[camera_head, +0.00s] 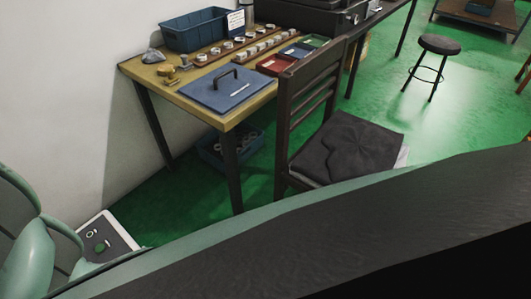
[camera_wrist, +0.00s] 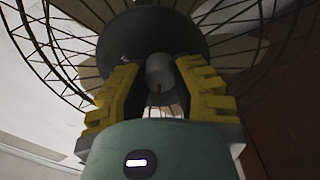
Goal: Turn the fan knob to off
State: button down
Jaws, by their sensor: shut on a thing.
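The fan's wire cage (camera_wrist: 55,45) spreads out around the hub. The fan and my gripper's fingers do not show in the head view.
A black stool (camera_head: 440,45) is at the back right on open green floor.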

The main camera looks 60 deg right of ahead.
jog(key=shift+s+r, duration=0.1)
jog(key=c, duration=0.7)
grip_release()
jog(key=s+d, duration=0.1)
jog(key=d, duration=1.1)
jog(key=shift+f, duration=0.2)
